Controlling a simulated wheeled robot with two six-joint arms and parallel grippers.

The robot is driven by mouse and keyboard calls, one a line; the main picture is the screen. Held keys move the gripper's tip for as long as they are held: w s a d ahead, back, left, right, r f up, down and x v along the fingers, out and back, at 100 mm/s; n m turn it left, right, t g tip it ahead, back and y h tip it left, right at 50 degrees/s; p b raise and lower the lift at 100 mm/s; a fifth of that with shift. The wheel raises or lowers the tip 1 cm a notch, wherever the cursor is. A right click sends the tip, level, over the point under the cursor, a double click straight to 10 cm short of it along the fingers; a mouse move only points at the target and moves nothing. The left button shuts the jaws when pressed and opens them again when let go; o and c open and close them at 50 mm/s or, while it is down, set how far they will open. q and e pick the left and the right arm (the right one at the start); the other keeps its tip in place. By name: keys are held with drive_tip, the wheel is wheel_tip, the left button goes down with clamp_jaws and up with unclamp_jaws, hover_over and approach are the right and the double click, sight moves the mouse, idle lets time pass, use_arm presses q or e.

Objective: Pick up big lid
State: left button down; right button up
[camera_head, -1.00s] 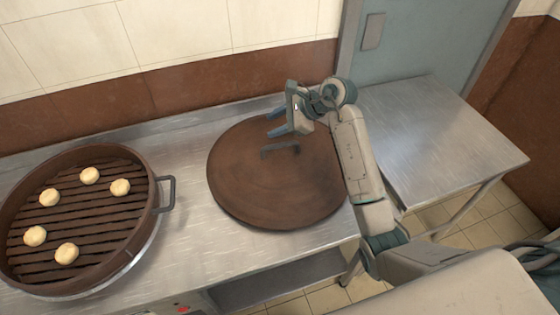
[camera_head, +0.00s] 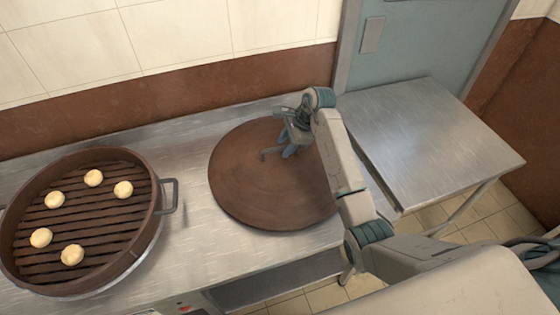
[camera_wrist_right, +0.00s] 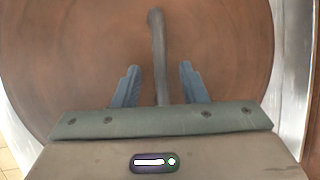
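The big lid (camera_head: 262,185) is a round brown disc lying flat on the steel counter, with a dark bar handle (camera_head: 268,153) on top. It fills most of the right wrist view (camera_wrist_right: 90,50). My right gripper (camera_head: 288,150) is low over the lid at the handle. In the right wrist view its two blue fingers (camera_wrist_right: 160,85) are apart, with the handle (camera_wrist_right: 158,50) running between them and a gap on each side. The gripper hides part of the handle in the head view. My left gripper is not in view.
A round brown steamer (camera_head: 150,243) with a slatted base, several pale buns and a side handle (camera_head: 168,195) stands on the counter to the left. A lower steel table (camera_head: 430,130) at the right is bare. A tiled wall (camera_head: 180,40) runs behind the counter.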

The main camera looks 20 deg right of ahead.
sight(280, 158)
drive_tip(key=shift+x, duration=1.35)
drive_tip(key=shift+d, duration=0.1)
clamp_jaws()
drive_tip(key=shift+w+r, duration=0.1)
